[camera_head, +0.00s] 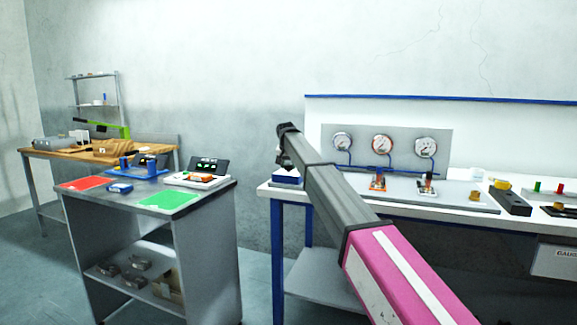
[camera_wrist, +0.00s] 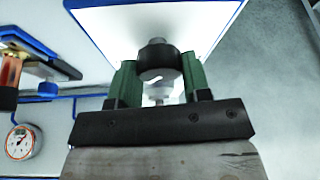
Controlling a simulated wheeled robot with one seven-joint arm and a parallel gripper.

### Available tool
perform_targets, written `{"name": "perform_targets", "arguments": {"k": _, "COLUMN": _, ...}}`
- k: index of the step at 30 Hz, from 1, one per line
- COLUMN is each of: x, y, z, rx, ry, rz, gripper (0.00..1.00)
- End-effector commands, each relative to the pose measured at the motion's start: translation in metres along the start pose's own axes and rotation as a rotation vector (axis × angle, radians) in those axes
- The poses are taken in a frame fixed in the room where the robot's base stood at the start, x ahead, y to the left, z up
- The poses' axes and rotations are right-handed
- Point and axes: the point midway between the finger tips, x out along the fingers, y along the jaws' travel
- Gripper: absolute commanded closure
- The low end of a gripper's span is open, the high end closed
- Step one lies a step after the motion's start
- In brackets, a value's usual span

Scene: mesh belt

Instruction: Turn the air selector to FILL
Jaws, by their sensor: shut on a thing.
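In the wrist view my gripper (camera_wrist: 159,68) has its two green fingers closed on either side of a dark round knob (camera_wrist: 157,48). The knob has a small white mark on its face and stands on a white surface with blue edges (camera_wrist: 205,22). I take it to be the air selector, but no FILL lettering can be read, so its setting cannot be told. My fingers cannot be made out there.
The white bench (camera_head: 460,203) carries a grey panel with several gauges (camera_head: 382,145), blue piping and small fittings to the right. One gauge (camera_wrist: 20,142) and an orange-brown fitting (camera_wrist: 9,72) show in the wrist view. A grey cart (camera_head: 150,215) with red and green mats stands left.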

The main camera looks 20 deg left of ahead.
Motion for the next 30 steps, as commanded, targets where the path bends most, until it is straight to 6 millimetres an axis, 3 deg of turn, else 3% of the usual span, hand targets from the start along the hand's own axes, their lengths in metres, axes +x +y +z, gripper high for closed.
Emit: {"name": "perform_targets", "arguments": {"k": 30, "x": 0.0004, "y": 0.0027, "z": -0.0023, "rx": -0.88, "ry": 0.0, "rz": -0.368, "gripper": 0.8}}
